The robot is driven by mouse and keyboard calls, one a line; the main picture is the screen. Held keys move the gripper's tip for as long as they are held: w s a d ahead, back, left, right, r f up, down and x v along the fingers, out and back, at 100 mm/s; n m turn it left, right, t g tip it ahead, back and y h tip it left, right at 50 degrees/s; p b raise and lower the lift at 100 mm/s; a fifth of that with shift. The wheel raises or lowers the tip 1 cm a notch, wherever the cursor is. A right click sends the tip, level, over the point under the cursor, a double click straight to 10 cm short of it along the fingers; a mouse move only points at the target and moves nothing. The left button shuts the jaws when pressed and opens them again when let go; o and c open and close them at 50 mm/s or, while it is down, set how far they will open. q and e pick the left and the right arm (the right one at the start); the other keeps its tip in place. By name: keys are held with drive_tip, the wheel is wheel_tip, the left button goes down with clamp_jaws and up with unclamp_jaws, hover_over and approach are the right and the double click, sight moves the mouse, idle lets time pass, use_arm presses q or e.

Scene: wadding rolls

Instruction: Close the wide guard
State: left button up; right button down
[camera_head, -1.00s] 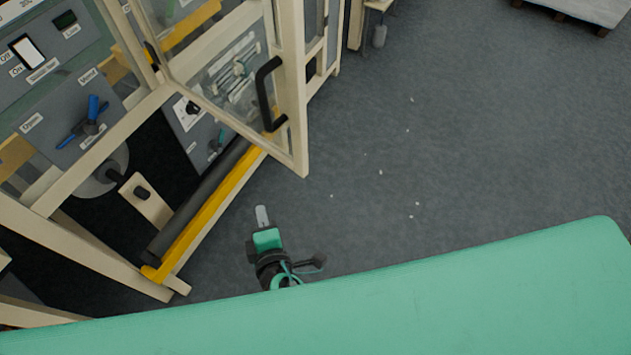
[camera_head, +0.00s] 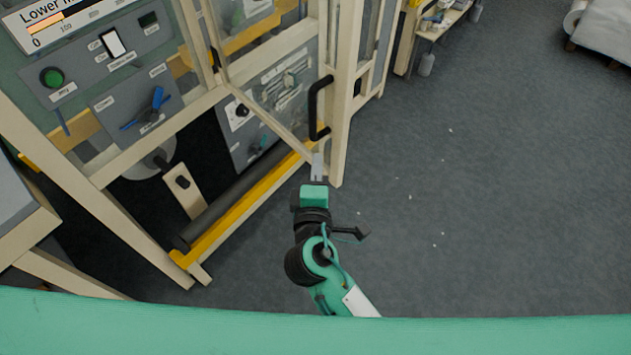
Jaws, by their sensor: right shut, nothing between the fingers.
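The wide guard (camera_head: 334,160) is a cream-framed door with clear panels, standing swung open from the machine. Its black handle (camera_head: 313,108) is on the door's outer upright. My right gripper (camera_head: 318,160) is shut and empty. In the picture its fingertips lie at the lower end of the door's upright, below the handle; whether they touch the frame I cannot tell. My left gripper is not in view.
The machine has a control panel with a green button (camera_head: 51,77) and a blue lever (camera_head: 155,101). A yellow bar (camera_head: 235,222) and a dark roller run along its low front. Grey floor (camera_head: 480,190) with small white scraps is open to the right. A table with items stands at the back.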

sight(332, 143)
drive_tip(key=shift+w+d+p, duration=0.65)
drive_tip(key=shift+w+d, duration=0.6)
drive_tip(key=shift+d, duration=0.15)
